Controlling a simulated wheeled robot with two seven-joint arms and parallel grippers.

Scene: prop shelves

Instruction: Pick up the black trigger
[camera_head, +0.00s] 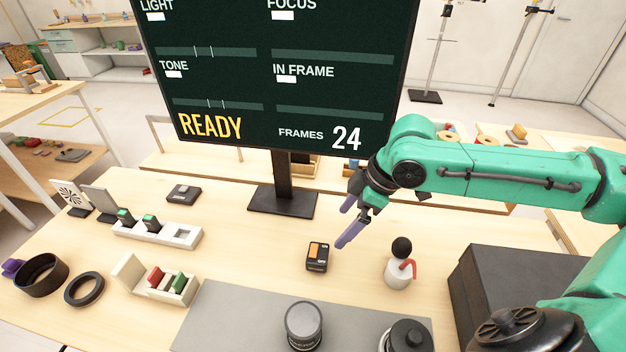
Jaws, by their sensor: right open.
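A small black device with an orange patch on top, which looks like the black trigger (317,257), lies on the wooden table near the middle, just behind the grey mat. My right gripper (349,222) reaches in from the right on a green arm. Its two purple fingers are spread and empty. They are above and to the right of the black device, apart from it. My left gripper is not in view.
A dark screen (290,80) on a stand is behind the device. Lenses (303,325) stand on the grey mat (235,320). Trays are left.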

